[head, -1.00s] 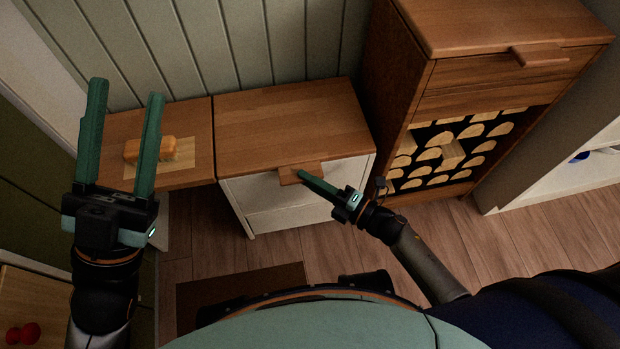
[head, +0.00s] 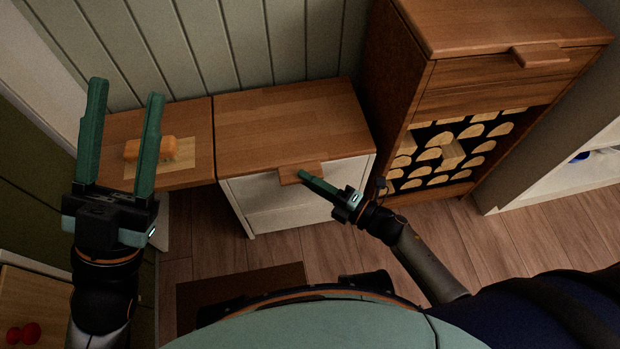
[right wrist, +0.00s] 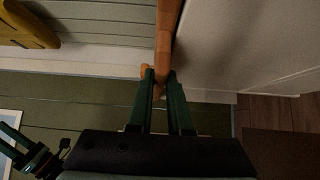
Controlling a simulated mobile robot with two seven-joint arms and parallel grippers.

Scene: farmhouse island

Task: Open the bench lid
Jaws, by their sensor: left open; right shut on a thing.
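The bench has a wooden lid (head: 290,120) over a white body (head: 290,208). The lid lies flat, with a small wooden handle tab (head: 301,174) at its front edge. My right gripper (head: 302,173) is shut on this tab, reaching in from the right. In the right wrist view the lid's edge (right wrist: 169,25) runs down to the fingertips (right wrist: 160,75), and the fingers hide part of the tab. My left gripper (head: 126,90) is open and empty, up at the left, apart from the bench.
Left of the lid is a wooden surface (head: 190,120) with an orange-brown block (head: 150,149) on a light mat. A tall wooden cabinet (head: 390,100) with stacked logs (head: 452,155) stands close on the right. A panelled wall (head: 290,45) is behind. A dark mat (head: 240,285) lies on the floor.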

